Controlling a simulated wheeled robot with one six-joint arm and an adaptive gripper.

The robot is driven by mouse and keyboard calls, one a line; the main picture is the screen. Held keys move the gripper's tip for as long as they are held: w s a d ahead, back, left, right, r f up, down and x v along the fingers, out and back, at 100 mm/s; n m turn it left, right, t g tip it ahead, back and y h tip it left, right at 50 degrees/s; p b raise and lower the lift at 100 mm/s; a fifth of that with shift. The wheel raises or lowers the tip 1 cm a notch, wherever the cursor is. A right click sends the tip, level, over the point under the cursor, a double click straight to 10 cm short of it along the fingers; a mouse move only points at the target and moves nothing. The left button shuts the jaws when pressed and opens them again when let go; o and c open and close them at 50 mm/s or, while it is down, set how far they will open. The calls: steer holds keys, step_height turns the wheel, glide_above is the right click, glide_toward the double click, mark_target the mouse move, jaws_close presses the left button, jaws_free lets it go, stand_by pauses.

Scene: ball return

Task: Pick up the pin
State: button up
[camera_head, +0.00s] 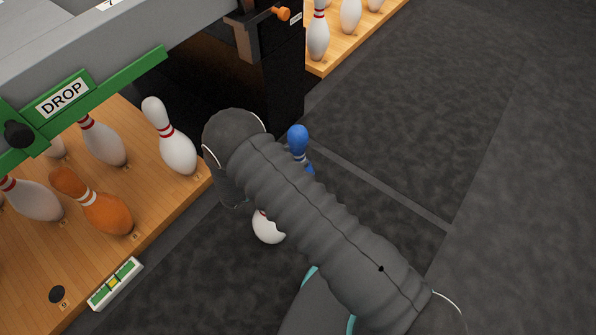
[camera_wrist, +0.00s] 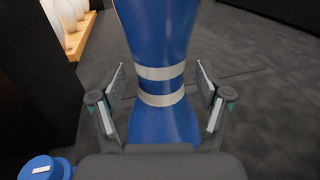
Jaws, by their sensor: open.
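A blue pin (camera_head: 298,140) stands on the dark floor behind my arm, which hides its lower part in the head view. In the wrist view the blue pin (camera_wrist: 160,45), with two pale grey bands around its narrow part, fills the middle. My gripper (camera_wrist: 161,78) is open, with one finger on each side of the pin at about the height of the bands. Gaps show between both fingers and the pin. The head view hides the gripper behind my arm.
A white pin (camera_head: 268,229) is partly hidden beside my arm. A wooden deck (camera_head: 155,225) at left holds white pins and an orange pin (camera_head: 95,205) under a green DROP bar (camera_head: 110,85). A blue round object (camera_wrist: 45,168) sits at the wrist view's lower left. Floor at right is clear.

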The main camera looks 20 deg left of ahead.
mark_target(290, 139)
steer(key=shift+w+d, duration=0.4)
steer(key=shift+w, duration=0.05)
steer(key=shift+c, duration=0.2)
jaws_close()
steer(key=shift+r, duration=0.1)
step_height(290, 139, up, 10)
steer(key=shift+f+p, duration=0.1)
steer(key=shift+p, duration=0.35)
